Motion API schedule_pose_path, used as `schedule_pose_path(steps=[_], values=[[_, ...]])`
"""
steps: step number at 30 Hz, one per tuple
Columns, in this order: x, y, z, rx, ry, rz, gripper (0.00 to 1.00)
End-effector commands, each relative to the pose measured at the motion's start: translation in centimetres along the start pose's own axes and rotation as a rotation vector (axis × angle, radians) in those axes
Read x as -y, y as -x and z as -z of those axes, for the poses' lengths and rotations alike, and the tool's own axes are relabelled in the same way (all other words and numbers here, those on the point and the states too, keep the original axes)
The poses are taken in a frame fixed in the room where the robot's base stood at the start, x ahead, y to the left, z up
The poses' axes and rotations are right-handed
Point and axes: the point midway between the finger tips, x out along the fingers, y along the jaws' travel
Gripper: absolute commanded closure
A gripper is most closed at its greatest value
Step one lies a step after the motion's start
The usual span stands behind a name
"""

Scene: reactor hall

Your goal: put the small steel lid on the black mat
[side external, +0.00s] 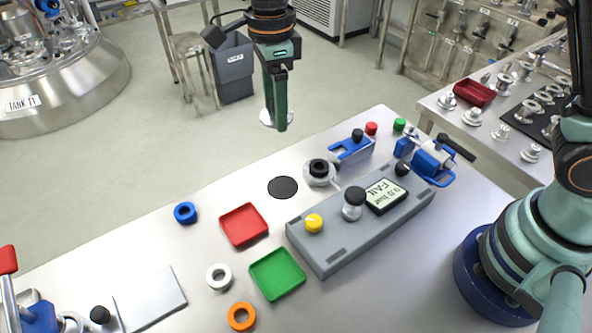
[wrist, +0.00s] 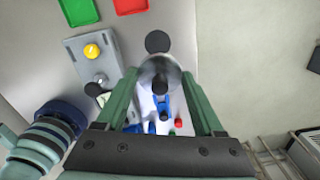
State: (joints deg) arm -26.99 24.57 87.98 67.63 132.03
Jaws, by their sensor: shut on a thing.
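The small steel lid (side external: 267,119) is a pale, shiny disc at the lower end of my gripper (side external: 279,124), held in the air above and behind the bench's far edge. In the wrist view the lid (wrist: 154,67) lies between the fingertips of my gripper (wrist: 160,77), which is shut on it. A dark round part shows in front of the lid there; I cannot tell whether it is its knob. The black mat (side external: 283,187) is a bare black disc flat on the bench, below and apart from the lid. It also shows in the wrist view (wrist: 158,41), just beyond the lid.
A grey instrument box (side external: 320,240) with a "FAIL" display lies nearer. A red tray (side external: 244,224), a green tray (side external: 277,274) and a blue ring (side external: 185,212) are to the left. Blue clamps stand at the right.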

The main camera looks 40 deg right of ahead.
Motion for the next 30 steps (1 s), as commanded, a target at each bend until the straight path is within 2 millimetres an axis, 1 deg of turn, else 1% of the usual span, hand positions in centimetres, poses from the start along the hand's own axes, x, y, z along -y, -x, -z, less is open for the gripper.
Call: schedule_pose_path(steps=[1,3,9,12,15,22,27,30], values=[[-0.1,-1.4,0.1,-0.004,0.000,-0.005,0.95],[-0.1,-3.1,0.1,-0.005,0.000,-0.005,0.95],[-0.1,-8.0,0.1,-0.004,0.000,-0.005,0.95],[0.0,-10.2,0.1,-0.004,0.000,-0.004,0.95],[0.0,-11.7,0.1,-0.002,0.000,-0.003,0.95],[0.0,-13.5,0.1,-0.002,0.000,-0.002,0.95],[0.0,-16.0,0.1,-0.002,0.000,-0.002,0.95],[0.1,-16.9,0.0,-0.001,0.000,-0.001,0.95]])
